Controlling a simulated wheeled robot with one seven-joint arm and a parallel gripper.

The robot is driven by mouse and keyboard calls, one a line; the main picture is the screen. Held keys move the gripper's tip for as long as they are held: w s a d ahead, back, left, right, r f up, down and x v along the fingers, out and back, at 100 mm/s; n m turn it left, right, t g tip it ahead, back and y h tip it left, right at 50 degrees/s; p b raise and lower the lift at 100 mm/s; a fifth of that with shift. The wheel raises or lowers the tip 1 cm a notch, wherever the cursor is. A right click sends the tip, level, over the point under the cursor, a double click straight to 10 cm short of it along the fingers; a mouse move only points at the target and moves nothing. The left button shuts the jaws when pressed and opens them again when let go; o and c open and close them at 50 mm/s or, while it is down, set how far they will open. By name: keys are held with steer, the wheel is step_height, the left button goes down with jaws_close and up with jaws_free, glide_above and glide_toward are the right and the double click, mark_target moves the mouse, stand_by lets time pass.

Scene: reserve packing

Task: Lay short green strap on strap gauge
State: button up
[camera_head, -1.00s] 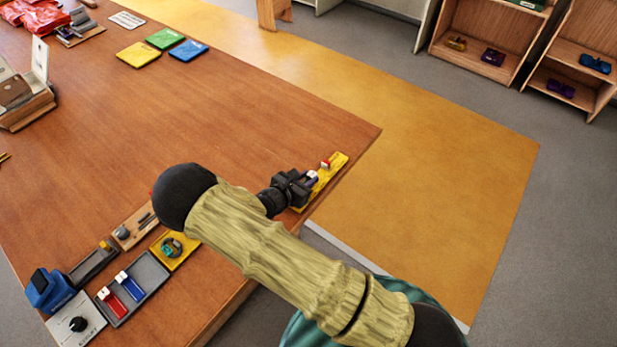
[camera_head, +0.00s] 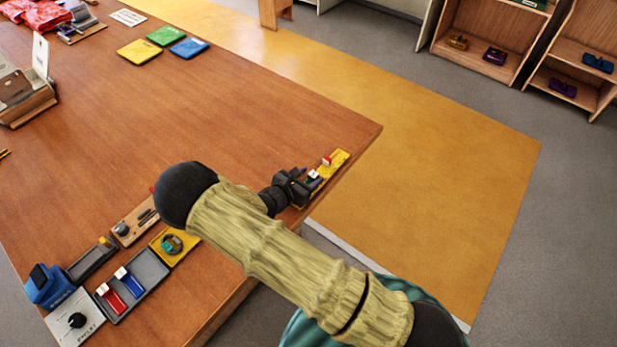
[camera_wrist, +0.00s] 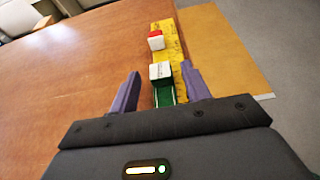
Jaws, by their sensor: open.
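The strap gauge (camera_wrist: 165,32) is a narrow yellow strip with dark markings, near the table's right edge. It also shows in the head view (camera_head: 340,158), partly hidden by my gripper. A red and white block (camera_wrist: 156,40) stands on its far part. The short green strap (camera_wrist: 166,94) has a white block-like end (camera_wrist: 161,71) and lies along the near part of the gauge. My gripper (camera_wrist: 162,88) is open, with a purple-grey finger on each side of the strap. I cannot tell whether the fingers touch it. In the head view my gripper (camera_head: 303,179) covers the strap's near part.
A grey tray (camera_head: 150,270) with red and blue strap pieces lies at the lower left, next to a yellow pad holding a watch (camera_head: 172,243). Yellow, green and blue squares (camera_head: 168,36) lie at the back. The middle of the table is clear.

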steer(key=shift+r+p, duration=0.35)
steer(key=b+v, duration=0.2)
steer(key=v, duration=1)
steer(key=shift+r+b, duration=0.3)
steer(key=shift+b, duration=0.1)
steer(key=shift+w+d, duration=0.1)
